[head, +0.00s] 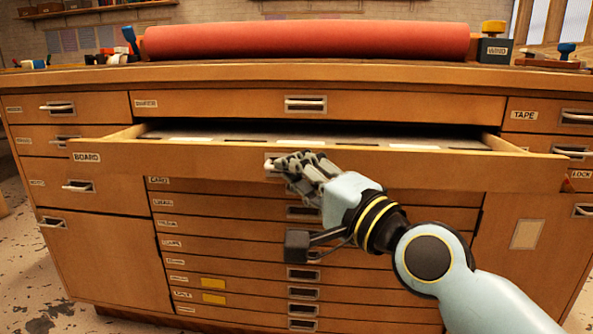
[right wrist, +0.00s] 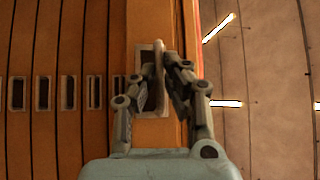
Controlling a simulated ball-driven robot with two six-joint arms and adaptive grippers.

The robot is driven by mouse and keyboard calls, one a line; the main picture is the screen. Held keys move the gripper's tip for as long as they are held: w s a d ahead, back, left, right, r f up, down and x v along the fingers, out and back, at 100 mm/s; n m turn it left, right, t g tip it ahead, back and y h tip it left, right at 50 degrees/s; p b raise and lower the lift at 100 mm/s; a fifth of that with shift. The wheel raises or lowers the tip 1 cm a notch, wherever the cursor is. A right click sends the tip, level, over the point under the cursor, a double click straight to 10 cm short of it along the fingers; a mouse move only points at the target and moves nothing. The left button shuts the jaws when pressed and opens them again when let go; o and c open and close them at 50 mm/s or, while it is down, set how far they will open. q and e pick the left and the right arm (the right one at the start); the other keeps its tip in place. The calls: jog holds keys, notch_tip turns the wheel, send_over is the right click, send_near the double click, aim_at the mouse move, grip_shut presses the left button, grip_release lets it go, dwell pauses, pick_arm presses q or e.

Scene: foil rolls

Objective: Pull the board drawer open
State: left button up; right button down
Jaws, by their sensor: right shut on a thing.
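The board drawer (head: 400,166) is a wide wooden drawer with a BOARD label at its left end. It stands pulled out of the cabinet, and the pale sheets inside it (head: 240,138) show. My right gripper (head: 280,165) is at the middle of the drawer front, shut on its handle (head: 270,168). The fingers hide much of the handle. In the right wrist view the gripper (right wrist: 158,85) has its fingers on either side of the handle's pale bar (right wrist: 159,62). My left gripper is not in view.
The cabinet has other closed drawers, including the one above (head: 220,104) and several shallow ones below (head: 230,228). A red roll (head: 310,40) lies on the cabinet top, with a WIND-labelled block (head: 495,48) to its right. Speckled floor (head: 30,280) shows at the left.

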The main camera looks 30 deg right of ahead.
jog(key=c, duration=1.4)
grip_release()
jog(key=shift+v, duration=3.75)
